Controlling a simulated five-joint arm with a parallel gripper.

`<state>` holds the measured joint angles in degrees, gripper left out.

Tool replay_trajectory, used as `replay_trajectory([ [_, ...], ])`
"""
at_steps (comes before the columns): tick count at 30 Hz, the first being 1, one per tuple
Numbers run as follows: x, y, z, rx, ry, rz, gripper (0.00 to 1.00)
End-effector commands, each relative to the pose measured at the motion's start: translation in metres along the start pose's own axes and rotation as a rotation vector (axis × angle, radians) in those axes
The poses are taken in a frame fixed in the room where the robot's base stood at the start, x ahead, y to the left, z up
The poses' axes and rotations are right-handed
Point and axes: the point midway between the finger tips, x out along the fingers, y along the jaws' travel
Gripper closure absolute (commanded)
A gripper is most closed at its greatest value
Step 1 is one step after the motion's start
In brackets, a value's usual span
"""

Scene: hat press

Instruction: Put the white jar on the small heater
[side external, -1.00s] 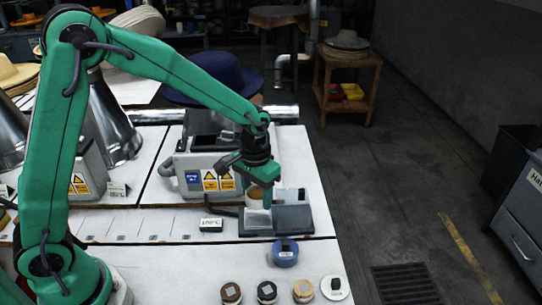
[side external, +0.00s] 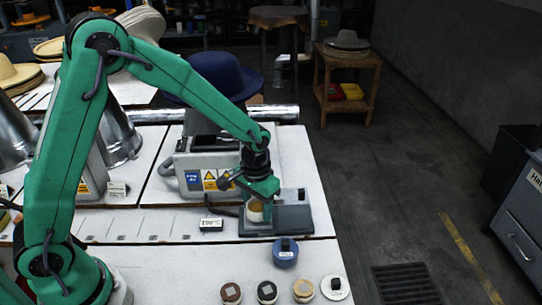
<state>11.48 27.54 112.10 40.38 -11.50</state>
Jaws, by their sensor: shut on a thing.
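The white jar (side external: 255,216) has a tan top and stands upright at the small heater. The small heater (side external: 292,222) is a low grey unit near the right end of the work table. My gripper (side external: 257,203) points down and is shut on the jar, which its fingers partly cover. The jar is over the left part of the heater. I cannot tell for sure whether its base touches the plate.
A small display (side external: 211,224) stands left of the heater. A blue container (side external: 285,253) is in front of it. Several lidded jars, including a tan-topped one (side external: 304,290), line the front edge. A grey machine (side external: 200,170) with warning labels stands behind.

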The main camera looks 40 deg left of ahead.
Motion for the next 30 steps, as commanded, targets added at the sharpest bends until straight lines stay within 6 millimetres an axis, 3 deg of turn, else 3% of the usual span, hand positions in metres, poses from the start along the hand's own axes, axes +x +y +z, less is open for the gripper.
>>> replay_trajectory([
  [10,0.004,0.0,0.0,0.0,0.001,0.0,0.78],
  [11,0.005,0.0,0.0,0.0,0.0,0.0,0.42],
  [12,0.005,0.0,0.0,0.0,0.0,0.0,0.39],
  [23,0.003,0.0,0.0,0.0,0.001,0.0,0.39],
  [30,-0.012,0.0,-0.001,0.0,0.003,0.001,0.39],
])
